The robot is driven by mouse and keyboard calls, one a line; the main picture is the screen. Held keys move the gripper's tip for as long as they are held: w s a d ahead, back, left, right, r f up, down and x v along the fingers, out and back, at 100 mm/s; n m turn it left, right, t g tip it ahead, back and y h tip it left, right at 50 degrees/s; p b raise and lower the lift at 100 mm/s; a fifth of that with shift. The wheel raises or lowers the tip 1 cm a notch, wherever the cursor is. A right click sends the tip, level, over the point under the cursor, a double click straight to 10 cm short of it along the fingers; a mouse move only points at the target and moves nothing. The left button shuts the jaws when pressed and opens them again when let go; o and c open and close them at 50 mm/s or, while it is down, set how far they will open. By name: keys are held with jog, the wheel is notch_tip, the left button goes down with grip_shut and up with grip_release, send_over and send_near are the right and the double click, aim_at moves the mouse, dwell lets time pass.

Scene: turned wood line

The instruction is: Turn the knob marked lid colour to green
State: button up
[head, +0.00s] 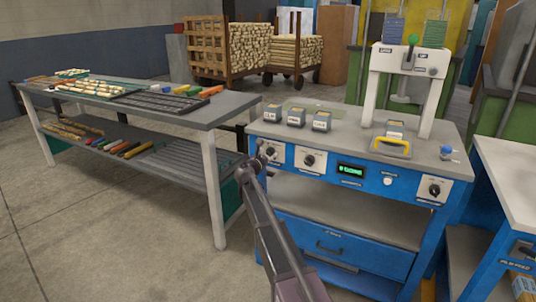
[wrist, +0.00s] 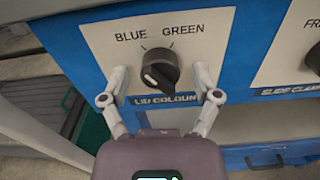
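The lid colour knob (wrist: 160,67) is black and sits on a white plate (wrist: 105,45) with BLUE at upper left and GREEN at upper right. A pale mark shows on the knob's lower left; I cannot tell surely which label it is set to. My gripper (wrist: 161,74) is open, one finger on each side of the knob, with visible gaps to it. In the head view my gripper (head: 257,158) is at the blue bench's left front, partly covering the knob's plate (head: 280,155).
A second knob (head: 309,160), for the slide clamp, is just right on the blue front panel. Further right are a green display (head: 351,171) and another knob (head: 434,189). A grey table (head: 205,115) with a lower shelf stands close on the left.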

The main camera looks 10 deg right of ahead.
jog(key=c, duration=0.9)
jog(key=shift+o, duration=0.2)
jog(key=m, duration=0.3)
jog(key=shift+m, duration=0.3)
jog(key=m, duration=0.3)
jog(key=shift+m, duration=0.3)
jog(key=m, duration=0.6)
jog(key=shift+d+f+m, duration=0.1)
jog(key=shift+m, duration=0.2)
jog(key=o, duration=1.2)
jog(key=shift+c, duration=0.2)
